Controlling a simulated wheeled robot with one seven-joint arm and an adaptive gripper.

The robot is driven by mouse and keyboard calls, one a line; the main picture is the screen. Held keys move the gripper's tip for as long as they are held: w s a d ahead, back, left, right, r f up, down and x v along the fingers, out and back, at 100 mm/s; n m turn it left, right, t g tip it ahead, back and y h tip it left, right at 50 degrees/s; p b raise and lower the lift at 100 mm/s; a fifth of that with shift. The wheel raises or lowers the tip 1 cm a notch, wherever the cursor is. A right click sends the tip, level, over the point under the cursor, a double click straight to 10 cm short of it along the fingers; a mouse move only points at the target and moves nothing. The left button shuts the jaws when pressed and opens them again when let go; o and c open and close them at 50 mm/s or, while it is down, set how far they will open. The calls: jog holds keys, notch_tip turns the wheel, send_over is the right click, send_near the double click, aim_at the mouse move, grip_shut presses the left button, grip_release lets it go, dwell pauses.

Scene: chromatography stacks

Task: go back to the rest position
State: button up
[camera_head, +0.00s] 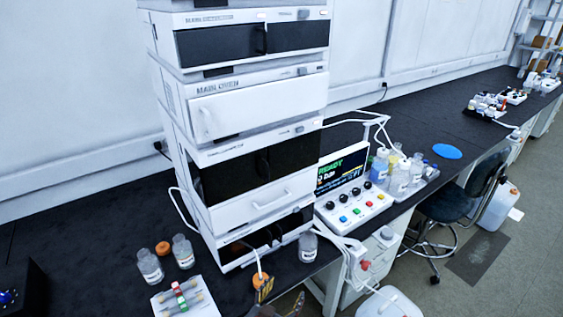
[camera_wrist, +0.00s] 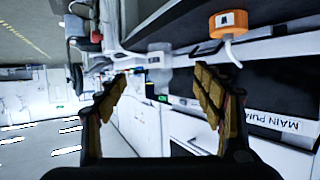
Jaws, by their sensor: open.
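My gripper (camera_wrist: 160,95) shows in the wrist view with its two brown-padded fingers spread apart. Nothing is between them. In the head view, part of my gripper (camera_head: 280,299) shows at the bottom edge, in front of the base of the chromatography stack (camera_head: 258,100). An orange cap with a white tube (camera_head: 262,279) is close beside it there. The orange cap also shows in the wrist view (camera_wrist: 228,22), above the right finger and apart from it.
Bottles (camera_head: 150,266) and a white tray (camera_head: 186,300) stand left of the stack. A clear bottle (camera_head: 308,247) and a button panel (camera_head: 352,209) are to its right. A chair (camera_head: 455,203) and a white container (camera_head: 390,303) stand in front of the bench.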

jog(key=w+a+r+n+y, duration=0.1)
jog(key=w+a+r+y, duration=0.45)
jog(key=r, duration=0.45)
jog(key=s+d+r+n+g+y, duration=0.1)
jog(key=d+r+y, duration=0.1)
jog(key=r, duration=0.5)
jog(key=s+d+r+n+g+y, duration=0.1)
jog(key=s+d+r+n+y, duration=0.1)
jog(key=r, duration=0.4)
jog(key=s+d+r+g+h, duration=0.3)
jog(key=s+d+g+h, duration=0.1)
jog(key=s+d, duration=1.5)
jog(key=s+g, duration=0.1)
jog(key=s, duration=0.2)
jog(key=shift+d+n, duration=0.4)
jog(key=shift+a+r, duration=0.1)
jog(key=shift+a, duration=0.05)
